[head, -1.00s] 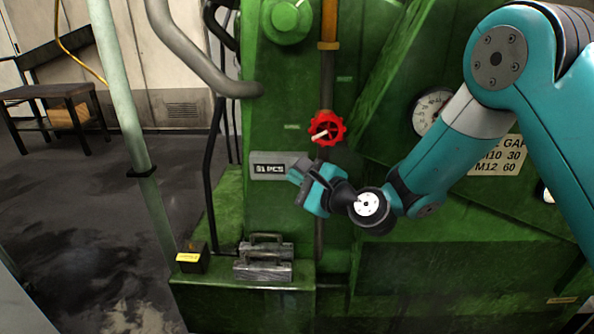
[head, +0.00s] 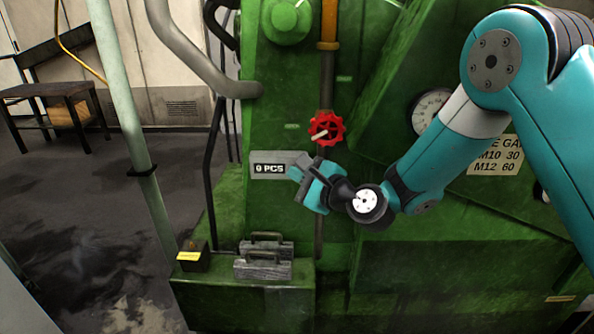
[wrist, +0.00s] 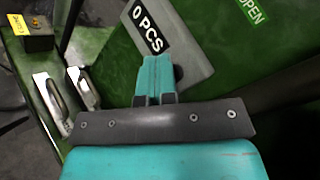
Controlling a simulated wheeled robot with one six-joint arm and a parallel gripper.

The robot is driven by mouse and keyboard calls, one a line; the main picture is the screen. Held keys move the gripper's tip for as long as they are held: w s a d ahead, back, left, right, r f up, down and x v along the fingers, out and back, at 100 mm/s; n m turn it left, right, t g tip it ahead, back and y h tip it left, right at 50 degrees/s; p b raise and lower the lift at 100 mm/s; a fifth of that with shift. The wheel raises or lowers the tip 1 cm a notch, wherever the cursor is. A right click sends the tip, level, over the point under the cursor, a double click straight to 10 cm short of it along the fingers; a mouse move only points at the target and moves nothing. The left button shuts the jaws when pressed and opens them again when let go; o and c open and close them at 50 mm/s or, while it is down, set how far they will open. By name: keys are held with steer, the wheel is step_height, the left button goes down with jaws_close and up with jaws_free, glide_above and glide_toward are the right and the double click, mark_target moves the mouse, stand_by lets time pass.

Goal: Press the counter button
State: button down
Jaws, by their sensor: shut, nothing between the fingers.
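The counter is a grey plate (head: 285,158) on the green machine's front, with a black display (head: 269,169) reading "0 PCS". The display also shows in the wrist view (wrist: 151,30). My gripper (head: 300,174) is at the right part of the counter plate, its fingers shut and empty. In the wrist view my closed teal fingertips (wrist: 156,65) lie over the plate just below the display. A dark round edge (wrist: 179,74), perhaps the button, shows beside the fingertips; the rest of it is hidden behind them. I cannot tell whether the fingertips touch it.
A red handwheel (head: 326,129) on a vertical pipe is just above my gripper. Two grey metal blocks with handles (head: 263,265) and a small dark box with a yellow label (head: 193,257) stand on the ledge below. A gauge (head: 431,108) is to the right.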

stand_by(0.3)
steer(key=shift+s+b, duration=0.35)
steer(key=shift+s, duration=0.5)
steer(key=s+b, duration=0.2)
steer(key=s, duration=0.3)
steer(key=shift+a, duration=0.15)
stand_by(0.5)
